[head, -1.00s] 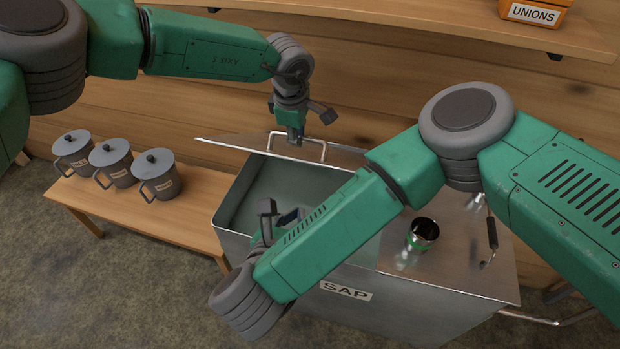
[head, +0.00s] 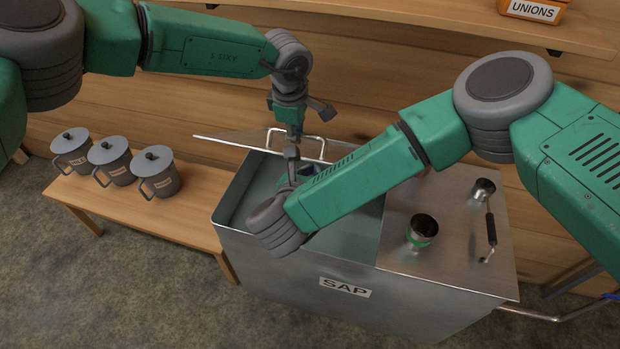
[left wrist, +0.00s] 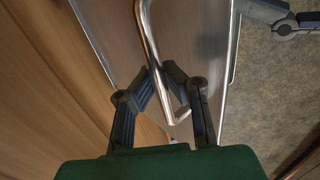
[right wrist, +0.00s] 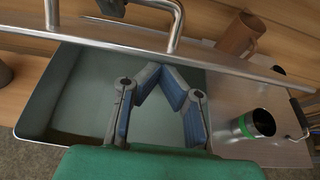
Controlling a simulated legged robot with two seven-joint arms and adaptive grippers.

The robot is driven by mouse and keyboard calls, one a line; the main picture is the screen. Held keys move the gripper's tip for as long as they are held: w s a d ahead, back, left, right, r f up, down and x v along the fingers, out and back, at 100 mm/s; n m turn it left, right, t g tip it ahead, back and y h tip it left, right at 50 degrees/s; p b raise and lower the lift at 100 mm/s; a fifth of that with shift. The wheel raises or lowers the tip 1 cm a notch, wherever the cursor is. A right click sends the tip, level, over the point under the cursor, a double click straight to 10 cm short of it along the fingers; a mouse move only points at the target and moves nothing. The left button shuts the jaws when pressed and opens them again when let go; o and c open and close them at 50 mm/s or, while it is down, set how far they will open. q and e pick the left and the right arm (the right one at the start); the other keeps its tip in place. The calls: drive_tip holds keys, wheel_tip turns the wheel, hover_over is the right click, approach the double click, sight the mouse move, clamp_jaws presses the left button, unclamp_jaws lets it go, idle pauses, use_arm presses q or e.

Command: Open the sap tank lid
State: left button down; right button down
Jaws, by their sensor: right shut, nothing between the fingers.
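The grey metal sap tank (head: 410,310) with its SAP label stands in the middle of the head view, its left part open. The lid (head: 228,143) lies at the back of the opening; its exact tilt is hard to tell. The lid's bar handle (head: 322,147) shows in the left wrist view (left wrist: 150,38) between my left fingers. My left gripper (head: 290,135) is closed around this bar. My right gripper (right wrist: 165,75) is shut and empty over the opening, in front of the lid's edge (right wrist: 240,68).
Two metal cups, one green-banded (head: 421,231) and one smaller (head: 483,190), and a dark-gripped handle (head: 491,230) are on the tank's right top. Several lidded mugs (head: 112,162) stand on a wooden bench (head: 150,215) at left. A shelf with an orange UNIONS bin (head: 534,10) is above.

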sight(314, 159)
drive_tip(key=shift+w+d+r+g, duration=0.2)
drive_tip(key=shift+w+r, duration=0.2)
drive_tip(key=shift+r, duration=0.15)
drive_tip(key=shift+w+d+r+g, duration=0.1)
drive_tip(key=shift+w+d+r, duration=0.05)
drive_tip(key=shift+w+r, duration=0.3)
use_arm(q)
drive_tip(key=shift+s+f, duration=0.2)
drive_tip(key=shift+f, duration=0.05)
use_arm(e)
drive_tip(key=shift+w+d+r, duration=0.1)
drive_tip(key=shift+w+r, duration=0.05)
drive_tip(key=shift+r, duration=0.1)
use_arm(q)
drive_tip(key=c, duration=1.6)
unclamp_jaws()
drive_tip(key=shift+s, duration=0.1)
